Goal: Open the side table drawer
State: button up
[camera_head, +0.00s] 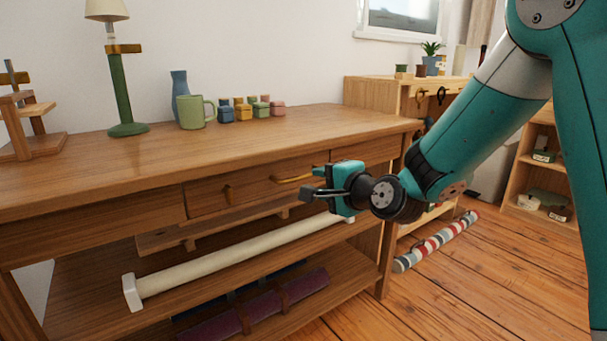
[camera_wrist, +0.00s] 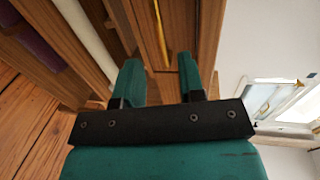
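The side table (camera_head: 290,130) is a long brown wooden table across the head view. Its drawer front (camera_head: 258,186) lies under the top and looks about flush with the frame. My gripper (camera_head: 326,184) is just right of the bar handle, near the table front. In the wrist view, my gripper (camera_wrist: 159,66) has its two teal fingers apart with nothing held; the yellow bar handle (camera_wrist: 160,35) shows between and beyond them. I see no clear contact.
On the top stand a lamp (camera_head: 122,90), a green mug (camera_head: 194,112), a blue vase (camera_head: 179,90) and several small coloured blocks (camera_head: 252,109). A pale roll (camera_head: 240,255) lies below the drawer. A striped roll (camera_head: 436,241) lies on the floor. Floor at lower right is clear.

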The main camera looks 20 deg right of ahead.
aim_at(305, 178)
jog(key=b+x, duration=0.1)
jog(key=x, duration=0.6)
jog(key=shift+w+a, duration=0.1)
jog(key=shift+w, duration=0.25)
grip_shut()
